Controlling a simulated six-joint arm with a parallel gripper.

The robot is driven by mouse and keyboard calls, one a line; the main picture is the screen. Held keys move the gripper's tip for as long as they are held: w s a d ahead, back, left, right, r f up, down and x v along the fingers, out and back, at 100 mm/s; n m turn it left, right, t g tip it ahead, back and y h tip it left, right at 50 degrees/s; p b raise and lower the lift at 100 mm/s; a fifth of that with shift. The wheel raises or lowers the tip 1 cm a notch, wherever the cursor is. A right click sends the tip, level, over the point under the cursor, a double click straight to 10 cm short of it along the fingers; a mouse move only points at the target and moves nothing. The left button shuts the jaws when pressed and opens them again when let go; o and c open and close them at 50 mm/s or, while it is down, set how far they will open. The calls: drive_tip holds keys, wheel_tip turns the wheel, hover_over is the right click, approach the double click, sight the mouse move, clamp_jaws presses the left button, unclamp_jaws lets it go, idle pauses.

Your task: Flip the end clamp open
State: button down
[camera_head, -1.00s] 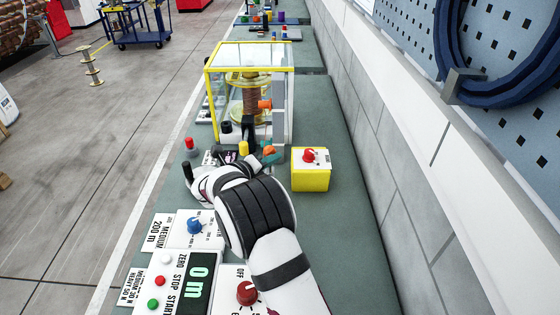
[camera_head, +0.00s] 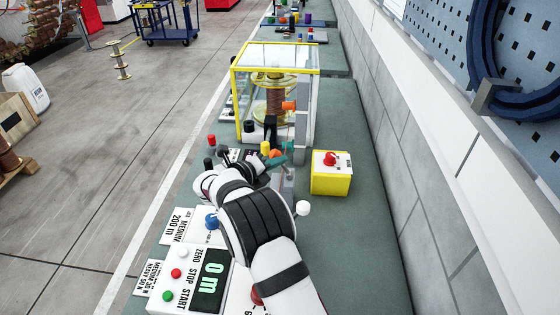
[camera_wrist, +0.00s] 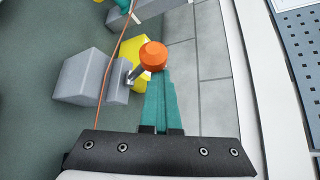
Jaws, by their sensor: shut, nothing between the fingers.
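The end clamp looks to be the grey block (camera_wrist: 92,78) in the wrist view, with a short metal lever (camera_wrist: 135,74) ending in an orange ball knob (camera_wrist: 153,55). The knob also shows small in the head view (camera_head: 275,154). My gripper (camera_wrist: 160,85) has its teal fingers shut with nothing between them. Their tips are right at the knob in the picture; I cannot tell whether they touch it. In the head view my gripper (camera_head: 281,161) is partly hidden by my wrist, which also covers much of the clamp.
A copper wire (camera_wrist: 110,75) runs past the clamp. A yellow box with a red knob (camera_head: 331,180) stands to the right. A yellow-framed glass case (camera_head: 275,44) with a spool is behind. A white ball knob (camera_head: 302,208) stands beside my wrist. Control panels (camera_head: 208,282) lie in front.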

drive_tip(key=shift+a, duration=0.15)
drive_tip(key=s+a+f, duration=0.1)
drive_tip(key=s+a, duration=0.4)
drive_tip(key=s, duration=0.3)
drive_tip(key=shift+a+f, duration=0.15)
drive_tip(key=shift+a, duration=0.25)
